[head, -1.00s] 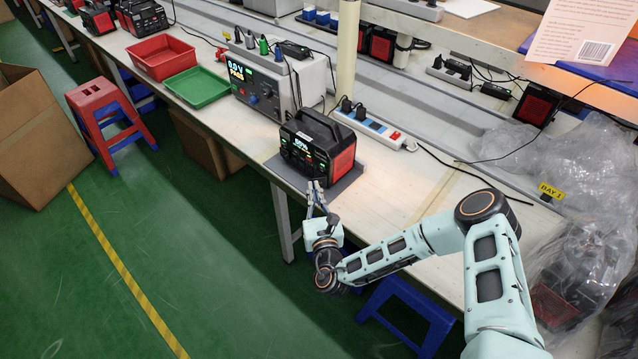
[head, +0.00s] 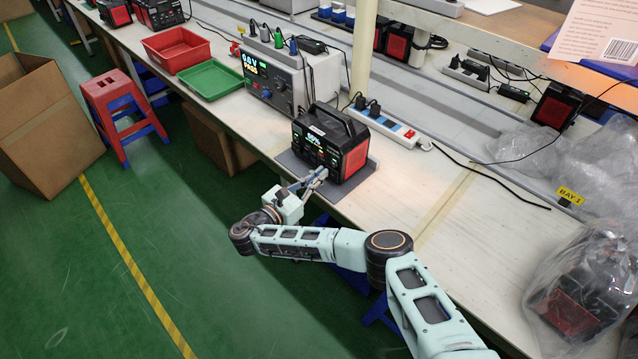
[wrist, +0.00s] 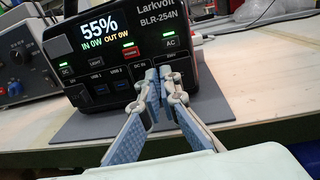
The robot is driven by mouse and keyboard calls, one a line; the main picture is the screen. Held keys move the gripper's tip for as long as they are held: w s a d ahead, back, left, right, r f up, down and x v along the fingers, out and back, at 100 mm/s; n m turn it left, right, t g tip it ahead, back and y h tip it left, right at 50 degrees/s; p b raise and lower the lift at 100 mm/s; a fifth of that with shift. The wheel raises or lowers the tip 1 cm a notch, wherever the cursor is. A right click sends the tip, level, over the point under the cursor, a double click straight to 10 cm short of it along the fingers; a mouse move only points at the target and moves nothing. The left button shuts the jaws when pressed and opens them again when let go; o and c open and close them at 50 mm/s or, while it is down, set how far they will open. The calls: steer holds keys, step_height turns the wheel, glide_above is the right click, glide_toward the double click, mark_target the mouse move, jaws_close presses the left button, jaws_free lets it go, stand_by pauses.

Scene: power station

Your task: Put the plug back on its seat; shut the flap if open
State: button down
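The black power station (head: 330,143) with red side panels stands on a grey mat at the bench's front edge. In the wrist view its front (wrist: 120,35) reads 55%, IN 0W, OUT 0W, with a row of buttons and ports below. My gripper (head: 322,174) is low in front of this face, on its right half. In the wrist view the fingertips (wrist: 159,88) come close together before the DC IN area, with a narrow dark gap between. I cannot tell whether they hold anything or touch the face. I cannot make out the plug, its seat or a flap; the fingers cover that part.
A grey test unit (head: 290,80) stands left of the power station. A white power strip (head: 385,122) with black plugs lies behind it, its cable running right. Red (head: 175,48) and green (head: 210,79) trays are farther left. The bench right of the mat is mostly clear.

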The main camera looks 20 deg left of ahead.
steer(key=shift+w+m+g+h+b, duration=0.2)
steer(key=shift+m+g+h+b, duration=0.15)
steer(key=shift+h, duration=0.25)
steer(key=shift+w+r, duration=0.15)
steer(key=shift+r, duration=0.05)
steer(key=c, duration=2.2)
jaws_free()
